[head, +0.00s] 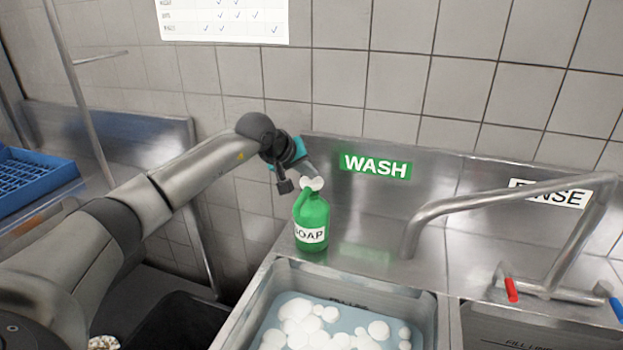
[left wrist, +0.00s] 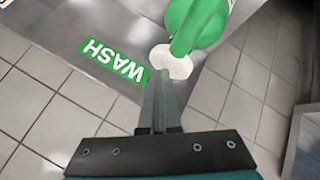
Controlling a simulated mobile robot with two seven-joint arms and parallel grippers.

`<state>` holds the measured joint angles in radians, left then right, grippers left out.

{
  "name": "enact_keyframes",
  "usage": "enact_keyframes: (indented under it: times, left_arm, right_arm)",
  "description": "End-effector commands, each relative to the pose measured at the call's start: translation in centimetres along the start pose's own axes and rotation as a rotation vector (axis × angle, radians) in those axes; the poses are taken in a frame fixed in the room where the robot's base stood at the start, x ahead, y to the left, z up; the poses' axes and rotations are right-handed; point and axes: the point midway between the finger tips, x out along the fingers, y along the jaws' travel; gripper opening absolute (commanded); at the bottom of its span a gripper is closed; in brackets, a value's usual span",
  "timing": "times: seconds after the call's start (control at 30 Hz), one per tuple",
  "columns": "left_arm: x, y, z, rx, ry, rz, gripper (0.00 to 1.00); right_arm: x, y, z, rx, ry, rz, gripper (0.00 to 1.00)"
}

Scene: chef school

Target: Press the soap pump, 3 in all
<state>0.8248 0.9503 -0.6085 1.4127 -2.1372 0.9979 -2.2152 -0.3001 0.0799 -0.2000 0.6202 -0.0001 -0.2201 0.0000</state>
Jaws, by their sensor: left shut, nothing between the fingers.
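A green soap bottle (head: 312,222) with a white SOAP label stands upright on the steel ledge behind the wash sink. Its white pump top (head: 312,183) is at the top of the bottle. My left gripper (head: 309,174) is shut and empty, with its tips right at the pump top. In the left wrist view the shut fingers (left wrist: 160,100) point at the white pump top (left wrist: 171,62), and the green bottle (left wrist: 197,22) is beyond it. I cannot tell whether the tips touch the pump. My right gripper is not in view.
The wash sink (head: 258,318) in front holds foamy water. A steel faucet (head: 440,210) with red and blue handles stands to the right. A green WASH sign (head: 376,166) is on the backsplash. A blue rack (head: 30,182) is at the far left.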

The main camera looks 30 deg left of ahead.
Motion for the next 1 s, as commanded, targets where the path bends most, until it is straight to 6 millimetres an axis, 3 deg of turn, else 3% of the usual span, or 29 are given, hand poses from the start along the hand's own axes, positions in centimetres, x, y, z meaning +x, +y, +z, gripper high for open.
enact_keyframes:
  times: [1.0]
  left_arm:
    - [0.62, -0.53, 0.69, 0.0, -0.01, -0.007, 0.0]
  right_arm:
    - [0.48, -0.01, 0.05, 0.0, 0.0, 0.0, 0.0]
